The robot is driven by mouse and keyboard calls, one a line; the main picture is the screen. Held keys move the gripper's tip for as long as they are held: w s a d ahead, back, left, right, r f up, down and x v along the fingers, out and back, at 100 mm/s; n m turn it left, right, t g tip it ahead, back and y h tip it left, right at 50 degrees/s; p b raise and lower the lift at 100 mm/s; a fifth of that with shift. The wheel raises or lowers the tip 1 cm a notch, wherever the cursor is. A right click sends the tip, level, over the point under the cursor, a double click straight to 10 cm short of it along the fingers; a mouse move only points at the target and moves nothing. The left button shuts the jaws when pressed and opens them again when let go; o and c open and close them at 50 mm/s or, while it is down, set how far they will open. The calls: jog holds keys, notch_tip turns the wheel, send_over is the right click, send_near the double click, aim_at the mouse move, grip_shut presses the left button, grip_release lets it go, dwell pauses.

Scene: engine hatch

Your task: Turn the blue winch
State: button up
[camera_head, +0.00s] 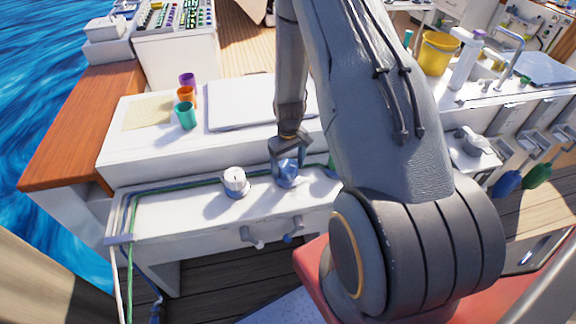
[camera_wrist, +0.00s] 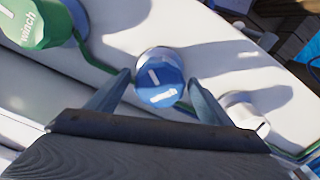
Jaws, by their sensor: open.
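The blue winch (camera_head: 287,172) is a short blue drum on the white bench, partly covered by my gripper in the head view. In the wrist view the blue winch (camera_wrist: 160,80) shows its round top with a white line and the word "winch". My gripper (camera_head: 287,150) is open, with one finger on each side of the blue winch. In the wrist view my gripper (camera_wrist: 158,82) has its fingertips beside the drum; whether they touch it I cannot tell.
A white winch (camera_head: 235,182) stands left of the blue one. A green winch (camera_wrist: 35,22) stands on its other side, mostly hidden by my arm in the head view. Ropes run along the bench (camera_head: 180,215). Purple, orange and teal cups (camera_head: 187,116) stand on the raised ledge behind.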

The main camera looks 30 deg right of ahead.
jog(key=c, duration=1.1)
jog(key=shift+o, duration=0.2)
jog(key=m+b, duration=0.1)
jog(key=m, duration=0.2)
jog(key=shift+m+b, duration=0.35)
jog(key=shift+m, duration=0.05)
jog(key=shift+m+b, duration=0.75)
jog(key=shift+m, duration=1.45)
jog(key=o, duration=1.1)
jog(key=shift+c, duration=0.2)
